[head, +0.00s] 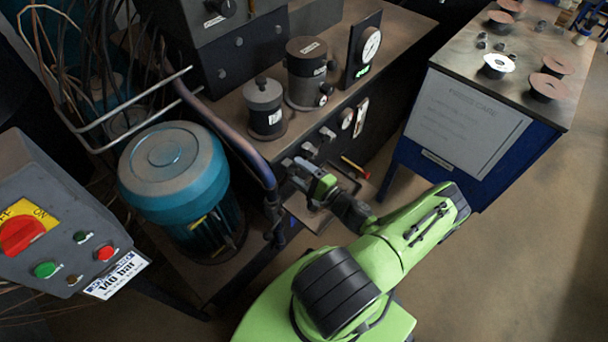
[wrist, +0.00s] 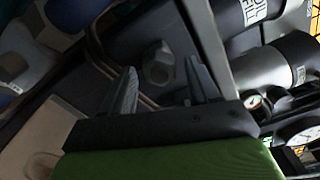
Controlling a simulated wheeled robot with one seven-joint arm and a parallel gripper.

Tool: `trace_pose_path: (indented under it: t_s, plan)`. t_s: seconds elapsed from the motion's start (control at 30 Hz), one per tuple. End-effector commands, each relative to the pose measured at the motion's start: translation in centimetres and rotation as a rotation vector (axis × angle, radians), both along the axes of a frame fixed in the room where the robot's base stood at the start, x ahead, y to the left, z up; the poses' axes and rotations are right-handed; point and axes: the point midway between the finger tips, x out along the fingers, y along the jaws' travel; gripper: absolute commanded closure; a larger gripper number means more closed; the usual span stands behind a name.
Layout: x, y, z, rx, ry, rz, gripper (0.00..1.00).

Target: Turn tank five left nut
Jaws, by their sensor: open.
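My gripper (head: 308,174) is low at the front of the machine bench, beside the pipe and below the two dark cylinders. In the wrist view my gripper (wrist: 161,72) is open, with a finger on each side of a grey hexagonal nut (wrist: 158,66). The nut shows between the fingers, slightly beyond or level with their tips; I cannot tell whether either finger touches it. In the head view the gripper and arm hide this nut. I cannot read a tank number near it.
A teal motor (head: 172,172) stands left of my gripper and a bent pipe (head: 240,140) runs close beside it. A small cylinder (head: 264,108) and a larger one (head: 306,73) stand above. A blue-sided table (head: 480,130) with discs is at right, with open floor in front.

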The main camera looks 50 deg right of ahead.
Motion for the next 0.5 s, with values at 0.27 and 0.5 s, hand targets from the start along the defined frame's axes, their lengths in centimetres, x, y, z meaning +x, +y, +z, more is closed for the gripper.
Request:
trace_pose_path:
  t_s: [0.27,0.5]
  plan:
    - [-5.6,-0.3,0.2,0.001,0.003,-0.006,0.4]
    - [-12.3,-0.5,0.1,-0.002,0.003,-0.006,0.4]
